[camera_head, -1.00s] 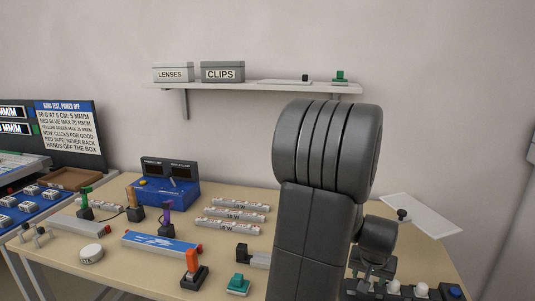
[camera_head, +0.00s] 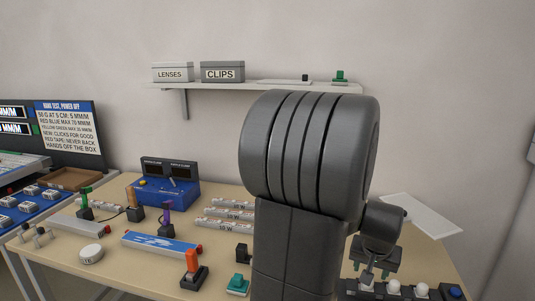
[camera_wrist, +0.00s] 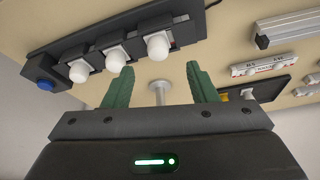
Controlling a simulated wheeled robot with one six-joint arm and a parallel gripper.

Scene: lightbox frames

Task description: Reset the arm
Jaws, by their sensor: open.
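My arm (camera_head: 308,165) rises in front of the bench at right of centre in the head view and hides part of it. In the wrist view my gripper (camera_wrist: 160,84) has its two green fingers well apart. Nothing is held between them. A pale round-headed post (camera_wrist: 160,90) shows in the gap, beyond the fingers; I cannot tell its distance.
A black strip with white knobs (camera_wrist: 116,60) and a blue button (camera_wrist: 46,86) lies near my gripper. A wall shelf (camera_head: 235,86) is behind.

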